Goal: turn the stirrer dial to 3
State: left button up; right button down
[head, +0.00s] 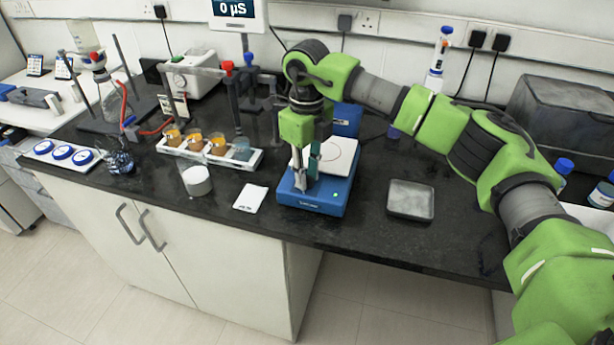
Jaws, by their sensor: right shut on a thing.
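The stirrer (325,205) is a blue box with a white square top plate, standing near the front edge of the black bench. My right gripper (306,182) reaches down from above onto the front left part of the stirrer. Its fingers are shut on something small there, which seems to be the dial. The fingers hide the dial, so its pointer and numbers cannot be read. A small green light shows on the stirrer's front right. My left gripper is not in view.
A rack of beakers (255,160) with orange and blue liquids stands to the left.

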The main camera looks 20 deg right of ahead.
jog(key=m+b, duration=0.1)
jog(key=m, duration=0.3)
jog(key=shift+m, duration=0.3)
jog(key=m+b, duration=0.1)
jog(key=m, duration=0.4)
jog(key=shift+w, duration=0.1)
jog(key=m+b, duration=0.1)
jog(key=m, duration=0.4)
jog(key=shift+r, duration=0.1)
jog(key=m, duration=0.4)
jog(key=shift+m+b, duration=0.35)
jog(key=shift+m, duration=0.05)
jog(key=c, duration=1.8)
grip_release()
